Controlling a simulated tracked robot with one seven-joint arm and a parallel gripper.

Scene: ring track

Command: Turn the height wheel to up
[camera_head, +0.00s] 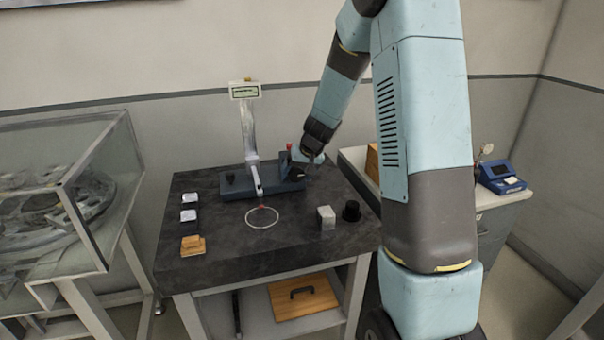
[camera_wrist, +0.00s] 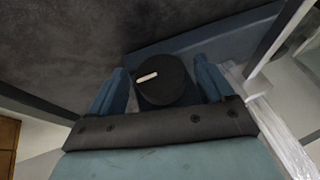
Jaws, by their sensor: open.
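The height wheel (camera_wrist: 165,82) is a dark round knob with a short white mark, seen in the wrist view. My gripper (camera_wrist: 162,88) is open, with one finger on each side of the wheel. I cannot tell whether either finger touches it. In the head view my gripper (camera_head: 306,165) is at the right end of the blue gauge base (camera_head: 275,190) and hides the wheel there. An upright pale column (camera_head: 248,130) with a small display (camera_head: 245,91) on top rises behind the base.
A glass case (camera_head: 95,165) stands left; a side counter with a blue device (camera_head: 500,178) stands right.

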